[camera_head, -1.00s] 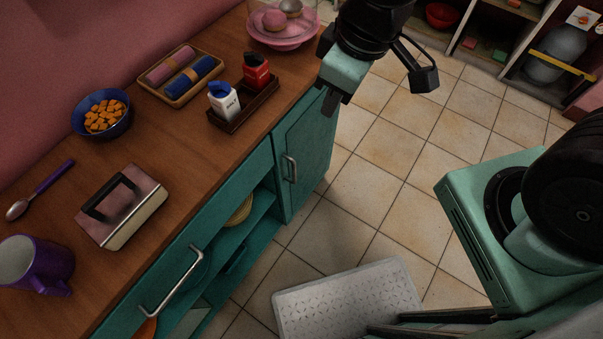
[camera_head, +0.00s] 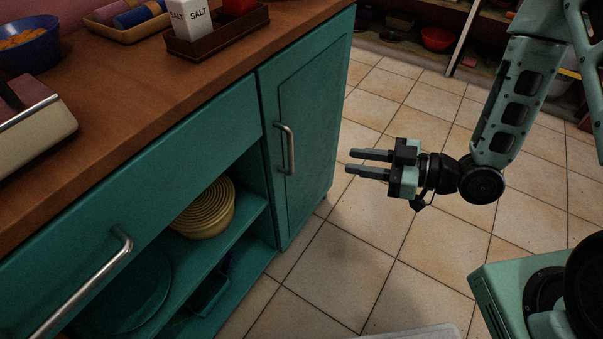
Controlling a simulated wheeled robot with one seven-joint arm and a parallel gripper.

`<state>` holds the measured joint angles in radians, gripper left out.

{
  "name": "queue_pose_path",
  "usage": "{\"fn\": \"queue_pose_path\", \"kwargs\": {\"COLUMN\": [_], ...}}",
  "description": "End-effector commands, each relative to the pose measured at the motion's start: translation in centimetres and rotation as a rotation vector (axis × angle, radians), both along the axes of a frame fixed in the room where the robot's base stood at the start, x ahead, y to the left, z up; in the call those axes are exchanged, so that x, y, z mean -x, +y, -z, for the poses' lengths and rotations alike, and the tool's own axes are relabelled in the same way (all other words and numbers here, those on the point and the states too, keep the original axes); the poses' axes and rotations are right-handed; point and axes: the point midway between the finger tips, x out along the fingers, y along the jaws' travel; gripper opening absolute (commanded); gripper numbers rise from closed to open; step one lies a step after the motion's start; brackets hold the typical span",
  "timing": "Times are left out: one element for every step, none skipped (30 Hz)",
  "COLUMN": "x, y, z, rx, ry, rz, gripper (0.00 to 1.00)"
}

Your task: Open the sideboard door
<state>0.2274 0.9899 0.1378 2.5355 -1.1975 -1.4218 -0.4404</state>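The teal sideboard (camera_head: 140,200) stands at the left under a brown wooden top. Its door (camera_head: 310,125) is at the right end of the front and looks shut. A curved metal handle (camera_head: 287,149) is upright near the door's left edge. My gripper (camera_head: 348,162) is to the right of the door, over the tiled floor, with its fingers pointing left towards the door. The two fingers are apart with a gap between them, and nothing is held. The gripper does not touch the handle.
A drawer with a metal handle (camera_head: 85,285) is left of the door, above open shelves holding a yellow ribbed bowl (camera_head: 205,207). The tiled floor (camera_head: 350,265) is clear. Open shelving is at the back.

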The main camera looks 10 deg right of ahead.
Motion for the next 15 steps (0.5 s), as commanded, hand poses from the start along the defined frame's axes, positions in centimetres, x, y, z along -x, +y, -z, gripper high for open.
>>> {"fn": "queue_pose_path", "kwargs": {"x": [0.3, 0.4, 0.6, 0.7, 0.8, 0.8, 0.8, 0.8, 0.7, 0.6, 0.4, 0.2, 0.0, -0.2, -0.5], "y": [-0.4, -0.6, -0.9, -1.0, -1.1, -1.2, -1.2, -1.1, -0.9, -0.7, -0.4, 0.1, 0.5, 1.0, 1.7], "z": [1.7, 1.7, 1.8, 1.8, 1.8, 1.7, 1.7, 1.6, 1.5, 1.5, 1.4, 1.4, 1.4, 1.4, 1.4], "rx": [-0.052, -0.079, -0.109, -0.127, -0.141, -0.155, -0.162, -0.166, -0.169, -0.169, -0.169, -0.168, -0.168, -0.168, -0.169], "ry": [-0.007, -0.014, -0.02, -0.025, -0.028, -0.032, -0.034, -0.036, -0.038, -0.038, -0.038, -0.039, -0.039, -0.04, -0.04], "rz": [0.011, 0.015, 0.02, 0.024, 0.025, 0.027, 0.029, 0.029, 0.029, 0.028, 0.028, 0.027, 0.026, 0.025, 0.025], "gripper": [0.27, 0.27, 0.27, 0.27, 0.27, 0.27, 0.27, 0.27, 0.27, 0.27, 0.27, 0.27, 0.27, 0.27, 0.27]}}
